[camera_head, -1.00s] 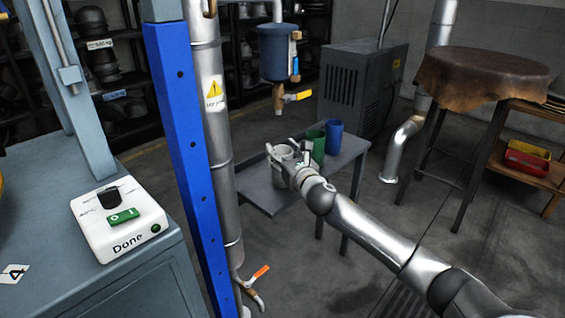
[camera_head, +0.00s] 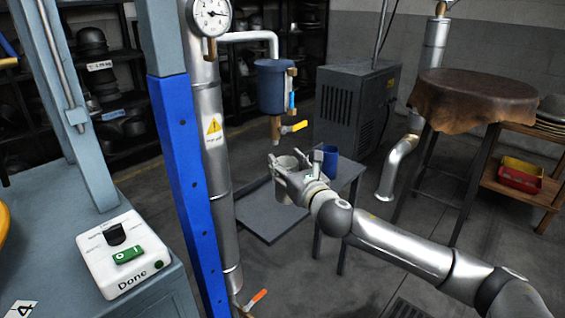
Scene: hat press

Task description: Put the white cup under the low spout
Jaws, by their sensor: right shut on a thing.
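My right gripper (camera_head: 285,170) is shut on the white cup (camera_head: 287,162), which looks upright and raised over the grey table. The gripper hides part of the cup. A low spout (camera_head: 246,306) with an orange handle is on the silver pipe, near the bottom edge of the view. A higher spout (camera_head: 276,128) with a yellow handle hangs under a blue tank. My left gripper is not in view.
The blue cup (camera_head: 329,162) stands on the grey table (camera_head: 275,222); the green cup beside it is mostly hidden behind my gripper. The silver pipe (camera_head: 214,165) and blue post (camera_head: 188,190) stand left of the table. A leather-covered stool (camera_head: 478,95) is at right.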

